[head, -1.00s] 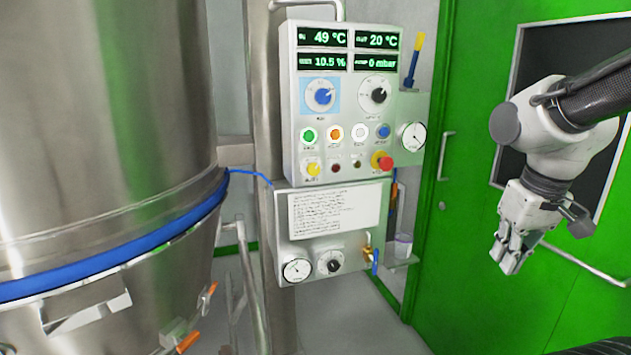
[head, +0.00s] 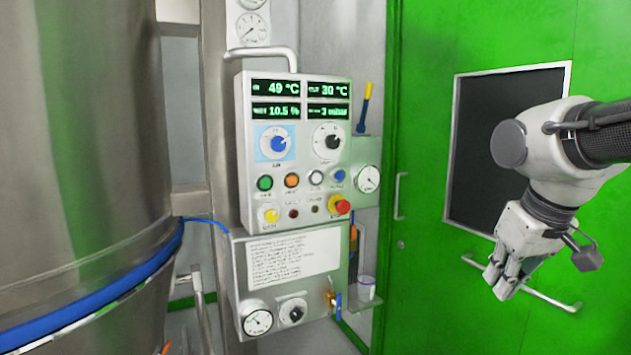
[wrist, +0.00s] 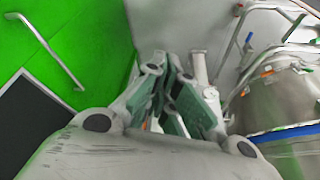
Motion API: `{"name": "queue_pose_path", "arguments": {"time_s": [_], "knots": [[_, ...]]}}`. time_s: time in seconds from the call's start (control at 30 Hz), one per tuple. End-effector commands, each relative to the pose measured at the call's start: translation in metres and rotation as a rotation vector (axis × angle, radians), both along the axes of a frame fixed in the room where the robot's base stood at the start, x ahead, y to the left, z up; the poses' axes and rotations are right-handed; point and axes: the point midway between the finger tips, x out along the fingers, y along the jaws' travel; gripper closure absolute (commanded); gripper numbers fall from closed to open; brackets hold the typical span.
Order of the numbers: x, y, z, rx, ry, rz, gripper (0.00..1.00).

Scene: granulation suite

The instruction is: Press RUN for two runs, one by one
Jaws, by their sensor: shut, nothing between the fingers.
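The control panel (head: 300,205) hangs on a steel post left of centre in the head view. Its button row has a green button (head: 265,183), an orange one (head: 291,180), a white one (head: 316,177) and a blue one (head: 338,175). Their labels are too small to read, so I cannot tell which is RUN. The displays (head: 300,99) above read 49 °C, 30 °C, 10.5 % and 3 mbar. My gripper (head: 505,284) is shut and empty, pointing down in front of the green door, well right of the panel. Its fingers also show in the wrist view (wrist: 178,98).
A large steel vessel (head: 90,130) with a blue band fills the left. A red emergency-type knob (head: 343,207) and a yellow button (head: 268,215) sit low on the panel. A lower box (head: 265,285) carries a gauge and valve. The green door (head: 425,130) has a handle bar.

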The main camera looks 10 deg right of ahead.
Motion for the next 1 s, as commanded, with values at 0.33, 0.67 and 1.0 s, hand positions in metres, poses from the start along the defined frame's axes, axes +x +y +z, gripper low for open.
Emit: {"name": "queue_pose_path", "arguments": {"time_s": [0.33, 0.67, 1.0], "knots": [[0.005, 0.006, -0.009, 0.0, 0.044, 0.031, 1.0], [0.083, 0.044, -0.072, 0.007, 0.149, 0.076, 1.0], [0.255, 0.119, -0.091, 0.396, -0.3, -0.314, 1.0]]}}
